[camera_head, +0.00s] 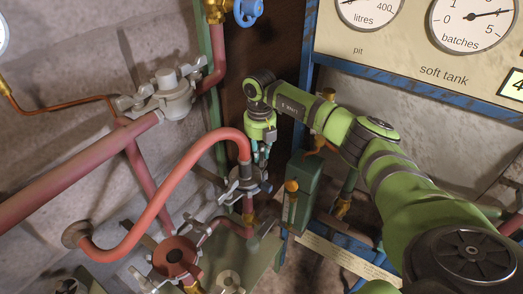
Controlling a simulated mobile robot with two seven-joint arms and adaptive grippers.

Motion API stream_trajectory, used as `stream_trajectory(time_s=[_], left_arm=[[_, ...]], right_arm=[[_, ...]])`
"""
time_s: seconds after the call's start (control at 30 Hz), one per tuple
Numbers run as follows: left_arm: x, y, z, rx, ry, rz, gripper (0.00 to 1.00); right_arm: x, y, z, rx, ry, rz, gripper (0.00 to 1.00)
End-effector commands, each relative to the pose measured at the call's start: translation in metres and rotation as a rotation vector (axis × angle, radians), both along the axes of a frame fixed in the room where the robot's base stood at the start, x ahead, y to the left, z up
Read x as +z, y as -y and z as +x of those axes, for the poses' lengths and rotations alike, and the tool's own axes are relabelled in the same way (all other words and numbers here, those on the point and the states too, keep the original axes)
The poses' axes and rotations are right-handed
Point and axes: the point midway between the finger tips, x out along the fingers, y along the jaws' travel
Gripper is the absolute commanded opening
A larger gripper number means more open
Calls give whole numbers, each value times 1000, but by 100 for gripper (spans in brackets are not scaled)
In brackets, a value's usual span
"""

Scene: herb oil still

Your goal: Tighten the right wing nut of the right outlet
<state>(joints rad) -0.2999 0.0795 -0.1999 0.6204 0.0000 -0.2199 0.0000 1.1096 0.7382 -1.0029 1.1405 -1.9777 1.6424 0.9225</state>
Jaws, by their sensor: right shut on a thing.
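The right outlet is the grey flange clamp (245,185) where the bent red pipe (205,137) comes down, right of the picture's middle left. A pale wing nut (229,195) shows on its left side. My right gripper (260,160) reaches down from above at the clamp's right side. It is shut on the right wing nut, which its fingers mostly hide. My left gripper is not in view.
An open red flange (176,256) with wing nuts sits lower left. Another grey clamp (172,97) joins pipes at upper left. A green box (303,190) stands close right of the gripper. A gauge panel (415,50) fills the upper right.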

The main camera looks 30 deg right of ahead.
Motion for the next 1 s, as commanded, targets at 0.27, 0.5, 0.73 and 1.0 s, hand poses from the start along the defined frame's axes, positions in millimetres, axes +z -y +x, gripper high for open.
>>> stream_trajectory(time_s=[0.27, 0.5, 0.73, 1.0], left_arm=[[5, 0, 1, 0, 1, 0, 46], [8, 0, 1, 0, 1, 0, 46], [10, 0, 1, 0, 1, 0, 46], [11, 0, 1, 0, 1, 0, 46]], right_arm=[[1, -2, 4, -254, 2, 1, 0], [1, -2, 6, -431, 1, 0, 0], [1, -2, 7, -538, 1, 0, 0], [0, -2, 8, -591, 1, 0, 0]])
